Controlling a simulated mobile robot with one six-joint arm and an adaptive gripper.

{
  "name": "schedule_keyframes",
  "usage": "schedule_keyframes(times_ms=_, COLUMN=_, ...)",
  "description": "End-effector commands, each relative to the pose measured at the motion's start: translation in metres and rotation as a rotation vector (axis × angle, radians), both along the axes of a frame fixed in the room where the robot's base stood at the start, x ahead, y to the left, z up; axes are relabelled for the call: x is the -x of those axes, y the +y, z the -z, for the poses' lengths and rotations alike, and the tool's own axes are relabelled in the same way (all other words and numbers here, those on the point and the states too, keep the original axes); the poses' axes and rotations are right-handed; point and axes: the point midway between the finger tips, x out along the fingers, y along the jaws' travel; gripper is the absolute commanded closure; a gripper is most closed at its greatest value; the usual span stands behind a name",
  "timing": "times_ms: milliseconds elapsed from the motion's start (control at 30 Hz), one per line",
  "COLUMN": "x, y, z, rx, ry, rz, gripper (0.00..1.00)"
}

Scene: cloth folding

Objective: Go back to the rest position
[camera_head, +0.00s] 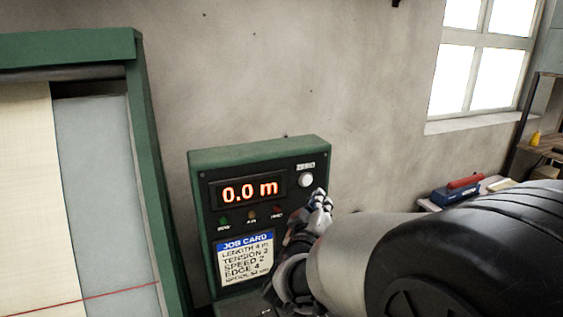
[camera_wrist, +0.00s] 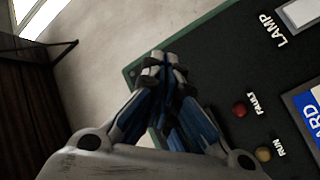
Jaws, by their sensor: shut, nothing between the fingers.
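My gripper (camera_head: 321,199) is shut and empty. In the head view its fingertips are just below and to the right of a white round button (camera_head: 306,180) on a green-framed control box (camera_head: 258,150). I cannot tell whether they touch the panel. In the wrist view the closed fingertips (camera_wrist: 165,62) appear over the edge of the dark panel (camera_wrist: 205,70), with a red lamp (camera_wrist: 240,110) to their right. My arm hides the box's lower right part.
The box display (camera_head: 249,190) reads "0.0 m", above a job card (camera_head: 245,258). A green-framed machine with pale cloth (camera_head: 25,190) stands at left. A blue and red tool (camera_head: 460,188) lies on a bench at right, below a window (camera_head: 480,65). Bare wall (camera_head: 290,70) is behind.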

Motion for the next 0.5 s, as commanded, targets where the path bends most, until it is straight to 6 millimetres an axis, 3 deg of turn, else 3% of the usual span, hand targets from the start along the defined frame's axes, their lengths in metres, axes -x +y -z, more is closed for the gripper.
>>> schedule_keyframes(times_ms=167, x=0.024, y=0.026, z=-0.009, rx=-0.280, ry=0.108, rz=-0.210, gripper=1.00)
schedule_keyframes(times_ms=267, x=0.054, y=0.042, z=-0.003, rx=-0.424, ry=0.223, rz=-0.299, gripper=1.00)
schedule_keyframes(times_ms=367, x=0.095, y=0.050, z=0.008, rx=-0.544, ry=0.361, rz=-0.339, gripper=1.00)
schedule_keyframes(times_ms=500, x=0.167, y=0.048, z=0.031, rx=-0.676, ry=0.571, rz=-0.304, gripper=1.00)
